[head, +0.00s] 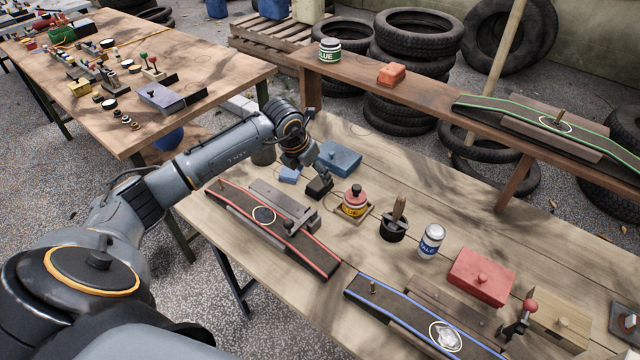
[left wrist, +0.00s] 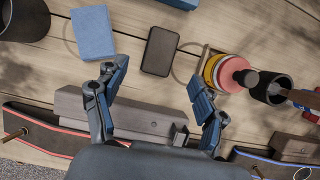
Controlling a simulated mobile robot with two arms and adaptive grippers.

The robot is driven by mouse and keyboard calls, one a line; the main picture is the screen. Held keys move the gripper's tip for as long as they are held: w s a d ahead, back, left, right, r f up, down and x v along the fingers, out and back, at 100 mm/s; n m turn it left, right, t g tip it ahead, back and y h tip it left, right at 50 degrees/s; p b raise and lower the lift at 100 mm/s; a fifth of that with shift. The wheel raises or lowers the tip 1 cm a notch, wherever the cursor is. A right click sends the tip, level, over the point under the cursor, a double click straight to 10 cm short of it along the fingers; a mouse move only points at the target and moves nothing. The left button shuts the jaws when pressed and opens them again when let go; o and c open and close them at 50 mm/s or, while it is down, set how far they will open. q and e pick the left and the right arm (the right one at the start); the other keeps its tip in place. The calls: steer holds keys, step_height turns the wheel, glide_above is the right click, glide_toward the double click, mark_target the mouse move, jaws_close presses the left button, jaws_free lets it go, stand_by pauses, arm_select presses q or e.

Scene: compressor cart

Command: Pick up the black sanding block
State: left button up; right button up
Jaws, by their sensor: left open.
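The black sanding block (head: 319,188) lies on the near wooden table. In the left wrist view the black block (left wrist: 160,51) lies flat, just beyond and between the fingertips. My left gripper (head: 316,172) hangs over the table close to the block, partly hiding it in the head view. In the left wrist view the left gripper (left wrist: 160,82) is open and empty, its two fingers spread wide. My right gripper is in neither view.
A blue block (head: 289,175) and a blue box (head: 340,157) are close by. A red-edged belt on a grey bar (head: 285,236) lies in front. A raised shelf (head: 440,98) runs along the back.

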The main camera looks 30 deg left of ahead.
mark_target(320, 181)
arm_select(q)
steer(key=x, duration=0.2)
steer(key=shift+w+f, duration=0.2)
steer(key=shift+w+f+p, duration=0.15)
steer(key=shift+f+p, duration=0.1)
steer(key=shift+p, duration=0.05)
steer(key=x, duration=0.4)
steer(key=shift+w+f+p, duration=0.15)
steer(key=shift+w+p, duration=0.1)
steer(key=shift+p, duration=0.15)
steer(key=c, duration=1.3)
steer(key=shift+o, duration=0.2)
